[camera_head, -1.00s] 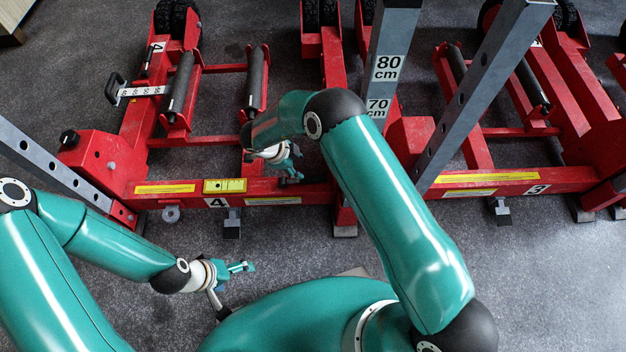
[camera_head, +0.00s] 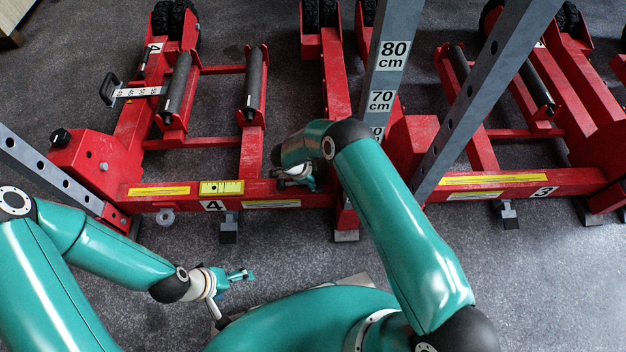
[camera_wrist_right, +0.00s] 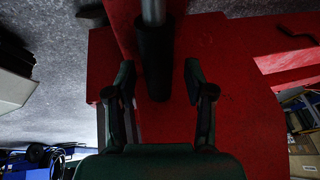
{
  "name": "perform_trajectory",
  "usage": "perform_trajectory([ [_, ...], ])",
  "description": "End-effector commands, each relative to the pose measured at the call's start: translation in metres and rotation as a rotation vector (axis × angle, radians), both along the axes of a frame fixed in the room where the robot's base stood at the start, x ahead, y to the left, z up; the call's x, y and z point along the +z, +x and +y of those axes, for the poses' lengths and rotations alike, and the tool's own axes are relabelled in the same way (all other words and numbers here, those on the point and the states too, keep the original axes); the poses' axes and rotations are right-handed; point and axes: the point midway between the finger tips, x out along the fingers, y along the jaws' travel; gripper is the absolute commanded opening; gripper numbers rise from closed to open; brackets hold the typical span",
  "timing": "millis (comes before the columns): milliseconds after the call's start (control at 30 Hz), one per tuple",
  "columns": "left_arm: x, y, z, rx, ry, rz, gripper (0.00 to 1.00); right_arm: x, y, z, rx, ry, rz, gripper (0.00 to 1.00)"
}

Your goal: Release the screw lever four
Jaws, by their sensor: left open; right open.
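In the right wrist view, a grey rod with a dark cylindrical grip (camera_wrist_right: 154,62), apparently screw lever four, shows against red metal. Its lower end lies in the picture between the fingers of my right gripper (camera_wrist_right: 158,76), which are spread with gaps on both sides. I see no contact; depth is hard to tell. My left gripper (camera_head: 243,276) is open and empty above the floor, in front of the beam.
A grey upright post (camera_head: 392,70) marked 80 and 70 cm stands beside my right arm. A slanted grey bar (camera_head: 478,95) rises further right, another (camera_head: 45,168) at the left. A small black-footed bracket (camera_head: 229,228) hangs below the label. The grey floor (camera_head: 270,252) in front is clear.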

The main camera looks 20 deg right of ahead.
Motion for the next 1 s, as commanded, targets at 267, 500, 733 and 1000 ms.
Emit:
perform_trajectory([
  [267, 0.000, 0.000, 0.000, 0.000, 0.000, 0.000, 0.88, 0.000, 0.000, 0.000, 0.001, 0.000, 0.000, 0.40],
  [500, 0.000, 0.000, 0.000, 0.000, 0.000, 0.000, 0.88, 0.001, 0.000, 0.001, 0.001, 0.001, -0.001, 0.00],
  [733, 0.000, -0.001, 0.000, -0.002, 0.000, 0.002, 0.88, 0.001, 0.002, 0.012, 0.006, 0.001, -0.003, 0.00],
  [1000, -0.001, 0.000, 0.000, 0.000, 0.000, 0.000, 0.88, 0.004, 0.001, -0.002, -0.004, -0.023, 0.003, 0.00],
])
